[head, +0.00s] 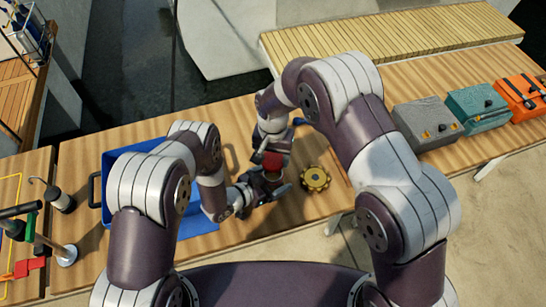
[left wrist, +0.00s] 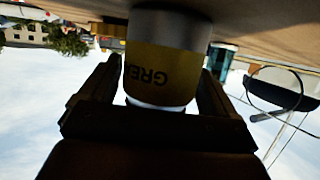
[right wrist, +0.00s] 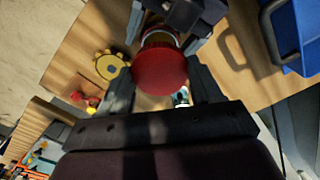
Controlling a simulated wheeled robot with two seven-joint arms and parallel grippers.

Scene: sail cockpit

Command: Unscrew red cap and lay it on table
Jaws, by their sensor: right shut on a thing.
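The red cap (head: 272,161) shows between my grippers in the head view, and its round top faces the right wrist camera (right wrist: 160,72). My right gripper (right wrist: 163,85) is shut on it from above. Below the cap is a yellow and silver grease can (left wrist: 160,65), with part of a dark label readable. Whether the cap is seated or loose on the can cannot be told. My left gripper (left wrist: 160,80) has one finger on each side of the can; whether they press on it is unclear. The can is mostly hidden in the head view.
A blue tray (head: 186,222) lies left of the grippers. A yellow gear-shaped part (head: 315,179) lies on the wooden table (head: 325,204), close on the right. Grey (head: 427,123), teal (head: 477,108) and orange (head: 521,97) cases stand far right.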

